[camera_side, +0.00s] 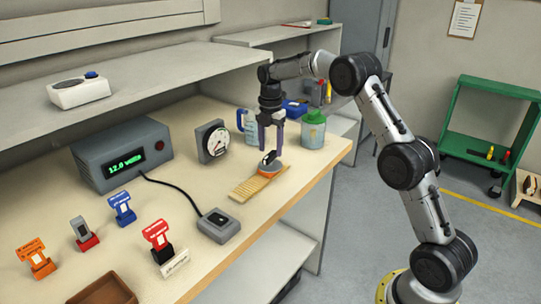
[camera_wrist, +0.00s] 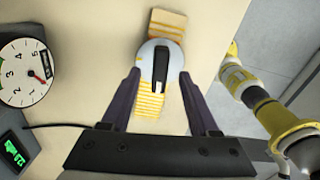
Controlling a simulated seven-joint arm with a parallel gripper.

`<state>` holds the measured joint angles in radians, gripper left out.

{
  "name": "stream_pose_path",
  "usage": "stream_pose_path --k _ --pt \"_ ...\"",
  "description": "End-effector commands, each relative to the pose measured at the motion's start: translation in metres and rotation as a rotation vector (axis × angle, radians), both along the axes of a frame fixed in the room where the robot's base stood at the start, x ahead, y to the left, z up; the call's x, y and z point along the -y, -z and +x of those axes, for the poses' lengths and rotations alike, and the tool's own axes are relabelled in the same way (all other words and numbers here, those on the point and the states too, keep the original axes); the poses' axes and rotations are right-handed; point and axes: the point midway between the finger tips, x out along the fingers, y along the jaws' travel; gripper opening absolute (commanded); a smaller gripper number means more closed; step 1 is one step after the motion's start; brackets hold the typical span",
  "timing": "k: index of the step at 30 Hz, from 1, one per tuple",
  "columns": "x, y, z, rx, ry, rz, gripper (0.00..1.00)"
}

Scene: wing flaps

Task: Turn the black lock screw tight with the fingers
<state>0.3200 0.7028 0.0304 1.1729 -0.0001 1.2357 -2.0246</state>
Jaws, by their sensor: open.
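The black lock screw (camera_wrist: 160,67) is a long black knob on a pale round disc (camera_wrist: 147,54) in the wrist view. The disc sits on a striped wooden strip (camera_wrist: 150,104). In the side view the black screw (camera_side: 268,157) stands on an orange-rimmed disc on the wooden strip (camera_side: 249,187), near the bench's front edge. My gripper (camera_wrist: 161,74) points down with its two purple fingers apart, one on each side of the disc and knob. In the side view my gripper (camera_side: 271,150) is right above the screw. Whether a finger touches it, I cannot tell.
A dial gauge (camera_side: 212,141) and a grey meter box (camera_side: 122,154) stand to the left. A blue-handled jug (camera_side: 248,126) and a green-lidded container (camera_side: 313,130) stand behind my gripper. A cabled grey box (camera_side: 218,225) and several coloured clips lie nearer the front.

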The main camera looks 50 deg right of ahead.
Motion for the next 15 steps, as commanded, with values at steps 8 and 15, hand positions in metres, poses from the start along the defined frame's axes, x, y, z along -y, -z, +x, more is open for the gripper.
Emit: stream_pose_path --k 8,15 --pt "0.000 0.032 0.000 -0.001 0.000 0.001 0.61" --pt "0.000 0.037 0.000 0.000 0.000 0.000 0.61"
